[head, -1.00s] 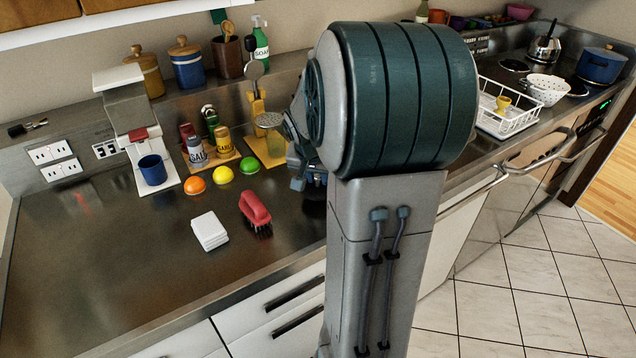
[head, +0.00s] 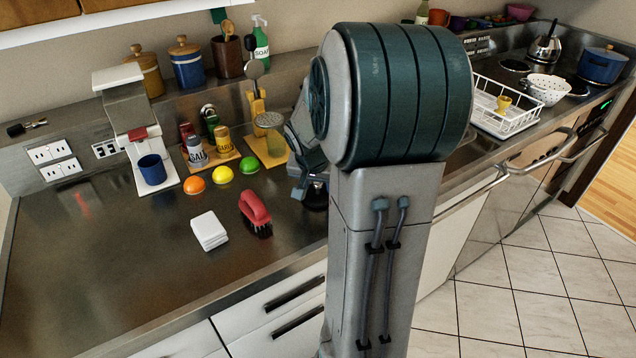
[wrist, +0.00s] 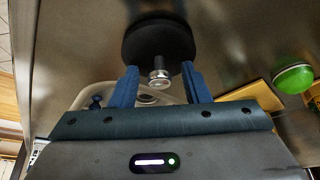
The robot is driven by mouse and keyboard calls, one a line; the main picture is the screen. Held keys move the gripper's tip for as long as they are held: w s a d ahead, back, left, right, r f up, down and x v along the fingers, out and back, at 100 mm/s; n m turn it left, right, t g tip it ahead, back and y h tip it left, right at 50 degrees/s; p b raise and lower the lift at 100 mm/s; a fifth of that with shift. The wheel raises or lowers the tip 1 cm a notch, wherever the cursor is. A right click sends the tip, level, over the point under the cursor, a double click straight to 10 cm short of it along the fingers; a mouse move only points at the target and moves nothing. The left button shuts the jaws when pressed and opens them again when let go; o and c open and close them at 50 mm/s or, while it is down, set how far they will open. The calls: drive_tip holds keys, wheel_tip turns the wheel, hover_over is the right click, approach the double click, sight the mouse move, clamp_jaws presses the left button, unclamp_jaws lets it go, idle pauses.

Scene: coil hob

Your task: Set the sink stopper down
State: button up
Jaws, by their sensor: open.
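The sink stopper is a black disc (wrist: 150,42) with a small metal knob (wrist: 158,74), at the top centre of the wrist view. My gripper (wrist: 160,69) has its two blue fingers apart, one on each side of the knob, with gaps showing between them and it. The disc appears to be at the steel counter (wrist: 230,45); I cannot tell for sure whether it rests flat there. In the head view my arm hides most of the gripper and stopper.
A green ball (head: 249,165) and a yellow board (wrist: 258,95) lie close to my gripper. A red brush (head: 256,213) and a white block (head: 209,231) stand on the counter to the left. The front left counter is bare.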

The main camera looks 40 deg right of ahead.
drive_tip(key=p+v, duration=0.1)
drive_tip(key=v, duration=1.1)
drive_tip(key=s+a+f+n+y, duration=0.1)
drive_tip(key=s+a+n, duration=0.3)
drive_tip(key=a, duration=0.5)
drive_tip(key=s+a+f+n+y, duration=0.2)
drive_tip(key=s+a+n, duration=0.3)
drive_tip(key=s+a, duration=0.3)
drive_tip(key=shift+s+a+n, duration=0.3)
drive_tip(key=shift+s+a, duration=0.05)
drive_tip(key=shift+a, duration=0.55)
drive_tip(key=shift+f, duration=0.15)
drive_tip(key=shift+c, duration=0.6)
drive_tip(key=shift+d, duration=0.1)
